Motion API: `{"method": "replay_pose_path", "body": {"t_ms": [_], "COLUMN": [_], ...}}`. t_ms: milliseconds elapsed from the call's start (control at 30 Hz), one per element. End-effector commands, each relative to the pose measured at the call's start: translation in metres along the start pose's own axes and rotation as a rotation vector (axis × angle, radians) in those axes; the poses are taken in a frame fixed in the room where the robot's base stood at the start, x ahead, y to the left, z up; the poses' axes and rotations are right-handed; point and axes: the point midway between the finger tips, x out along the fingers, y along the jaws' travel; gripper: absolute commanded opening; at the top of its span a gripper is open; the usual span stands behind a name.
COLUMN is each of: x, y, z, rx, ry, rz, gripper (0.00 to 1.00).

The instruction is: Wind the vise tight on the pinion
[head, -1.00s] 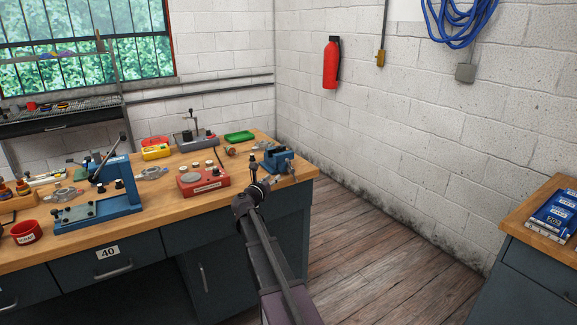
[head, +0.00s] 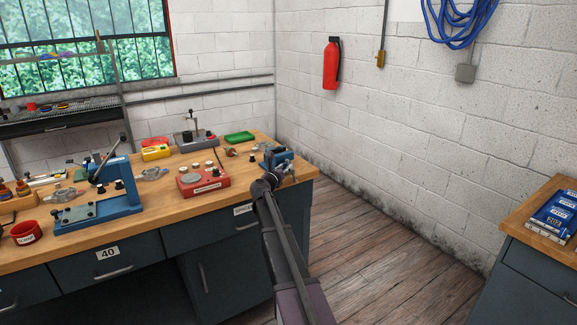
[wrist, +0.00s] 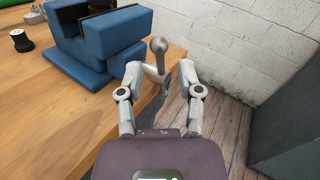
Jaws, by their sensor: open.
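The blue vise (head: 277,160) sits at the right end of the wooden bench; it fills the upper left of the wrist view (wrist: 118,42). Its grey handle bar with a ball end (wrist: 158,47) sticks out past the bench edge. A dark round part (wrist: 102,5) shows between the vise jaws, cut off by the frame; I cannot tell for sure that it is the pinion. My gripper (wrist: 159,72) is open, its two fingers on either side of the handle, with no clear contact seen. In the head view my gripper (head: 283,176) overlaps the vise's front.
A red box with knobs (head: 203,181) and a blue lever press (head: 100,200) stand left along the bench. A black knobbed part (wrist: 21,40) stands left of the vise. The floor right of the bench (head: 370,250) is clear. A white block wall rises behind.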

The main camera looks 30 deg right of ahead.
Motion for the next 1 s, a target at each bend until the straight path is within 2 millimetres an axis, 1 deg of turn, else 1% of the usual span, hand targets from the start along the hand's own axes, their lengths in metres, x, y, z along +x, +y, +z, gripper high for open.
{"method": "replay_pose_path", "body": {"t_ms": [33, 100, 300, 700, 767, 800, 867, 1000], "x": [0.009, 0.017, 0.031, 0.033, 0.033, 0.033, 0.033, 0.033], "y": [0.001, 0.001, 0.0, 0.0, 0.0, 0.0, 0.0, 0.0], "z": [0.0, 0.0, 0.0, 0.0, 0.0, 0.0, 0.0, 0.0], "rx": [0.0, 0.0, 0.0, 0.0, 0.0, 0.0, 0.0, 0.0], "ry": [0.0, 0.0, 0.0, 0.0, 0.0, 0.0, 0.0, 0.0], "rz": [-0.001, -0.001, 0.0, 0.0, 0.0, 0.0, 0.0, 0.0], "gripper": [0.47, 0.47, 0.47, 0.47, 0.29, 0.17, 0.0, 0.0]}}
